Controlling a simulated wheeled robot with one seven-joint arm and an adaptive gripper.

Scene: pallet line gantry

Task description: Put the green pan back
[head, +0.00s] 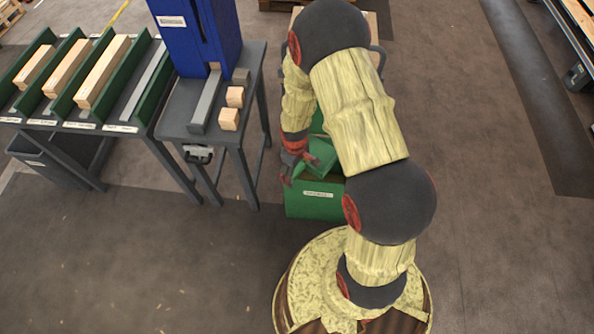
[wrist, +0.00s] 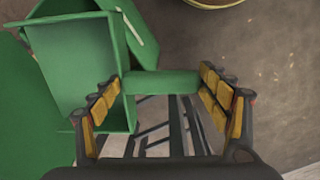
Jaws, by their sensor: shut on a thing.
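My gripper (head: 297,168) is shut on the green pan (head: 321,156), just above a labelled green container (head: 314,203) in the head view. In the wrist view, the pan (wrist: 72,62) is an open, box-like green tray. A short green bar joined to it lies between the two finger pads of my gripper (wrist: 165,97). The pan looks tilted in the head view. My arm hides part of the pan and container there, so I cannot tell whether they touch.
A grey table (head: 174,122) with a blue machine column (head: 198,35) and small wood blocks (head: 229,119) stands left of the container. Further left, a rack with green dividers (head: 62,98) holds timber pieces. Dark slatted framework (wrist: 165,130) lies below my gripper.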

